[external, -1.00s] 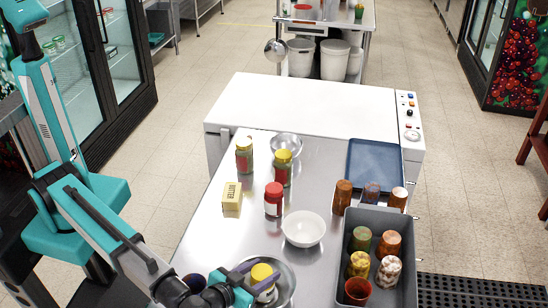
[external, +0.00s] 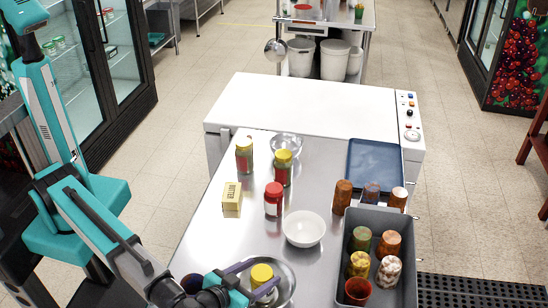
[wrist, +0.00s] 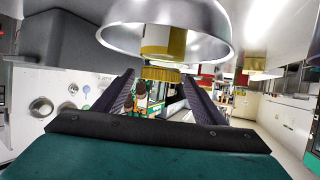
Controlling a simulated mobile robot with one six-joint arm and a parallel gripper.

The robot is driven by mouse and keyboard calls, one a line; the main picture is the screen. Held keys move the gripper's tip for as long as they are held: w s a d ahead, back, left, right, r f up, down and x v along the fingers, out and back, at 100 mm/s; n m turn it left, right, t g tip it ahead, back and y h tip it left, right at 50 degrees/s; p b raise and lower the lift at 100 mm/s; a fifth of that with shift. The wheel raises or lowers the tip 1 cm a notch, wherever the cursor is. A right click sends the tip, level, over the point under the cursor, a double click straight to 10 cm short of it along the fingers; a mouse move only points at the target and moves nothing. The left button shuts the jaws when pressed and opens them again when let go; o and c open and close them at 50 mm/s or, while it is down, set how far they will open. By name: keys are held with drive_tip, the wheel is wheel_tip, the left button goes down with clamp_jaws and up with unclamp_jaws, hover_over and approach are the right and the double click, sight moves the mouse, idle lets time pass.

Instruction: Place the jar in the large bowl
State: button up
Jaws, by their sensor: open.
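The jar (external: 262,273) with a yellow lid stands inside the large metal bowl (external: 290,287) at the near edge of the steel table. In the wrist view the jar (wrist: 163,42), with its yellow lid toward me, sits within the shiny bowl (wrist: 215,25). My gripper (external: 258,278) is open, its two purple fingers apart on either side of the jar near its lid. In the wrist view my gripper (wrist: 160,88) shows a clear gap between the fingers. The lower part of the jar is partly hidden by a finger in the external view.
A grey bin (external: 385,217) with several cups is right.

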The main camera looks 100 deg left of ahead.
drive_tip(key=b+v, duration=0.2)
drive_tip(key=v, duration=0.8)
drive_tip(key=shift+b, duration=0.4)
drive_tip(key=shift+s+d, duration=0.15)
